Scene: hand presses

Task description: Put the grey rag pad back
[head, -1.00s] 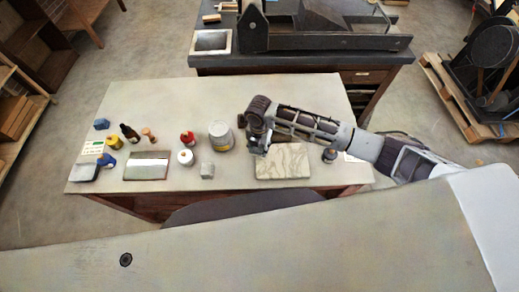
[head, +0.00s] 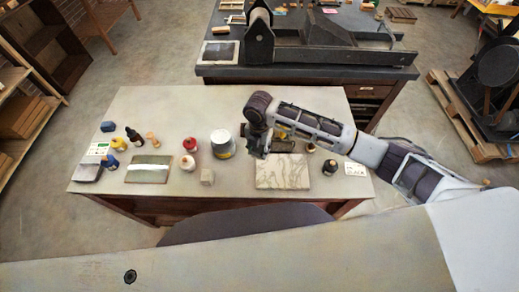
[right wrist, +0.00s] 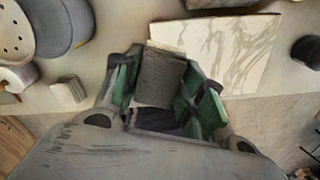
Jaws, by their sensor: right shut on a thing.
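The grey rag pad (right wrist: 160,78) is a dark grey, rough block between the green-lined fingers of my right gripper (right wrist: 163,95) in the right wrist view. My right gripper is shut on it. In the head view my right gripper (head: 260,150) hangs over the table at the upper left corner of a marbled slab (head: 283,173); the pad is hard to make out there. The slab's near left part lies close beside the pad in the right wrist view. My left gripper is not in view.
The table (head: 230,97) holds a tin (head: 222,144), a small light grey block (head: 207,177), a white jar (head: 188,162), a dark bottle (head: 330,167) and a green plate (head: 148,169). Several small bottles stand at the left. A black press (head: 330,55) stands on the bench behind.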

